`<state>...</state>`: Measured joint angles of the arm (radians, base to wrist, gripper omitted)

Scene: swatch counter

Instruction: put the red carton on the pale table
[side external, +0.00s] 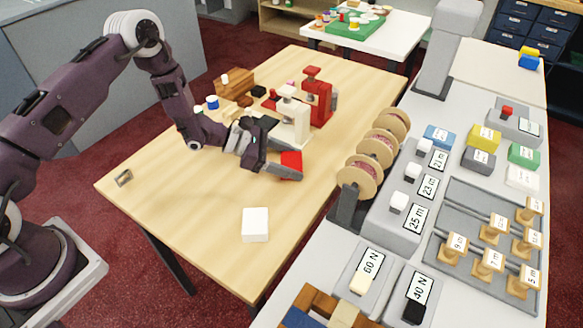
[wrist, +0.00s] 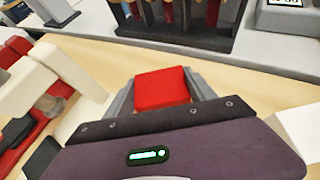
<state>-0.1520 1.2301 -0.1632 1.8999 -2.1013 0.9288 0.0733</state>
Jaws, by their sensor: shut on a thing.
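The red carton (side external: 291,160) is between the grey fingers of my gripper (side external: 283,170), low at the middle of the pale wooden table (side external: 190,215). In the wrist view the red carton (wrist: 162,86) sits between both fingers of my gripper (wrist: 161,96), which are shut on it. I cannot tell whether the carton's underside touches the tabletop; its lower part is hidden.
A white box (side external: 255,225) lies on the table's near part. White and red machines (side external: 317,98) stand behind my gripper. Several spools (side external: 375,152) line the grey counter at right. A white table (side external: 395,35) stands at the back.

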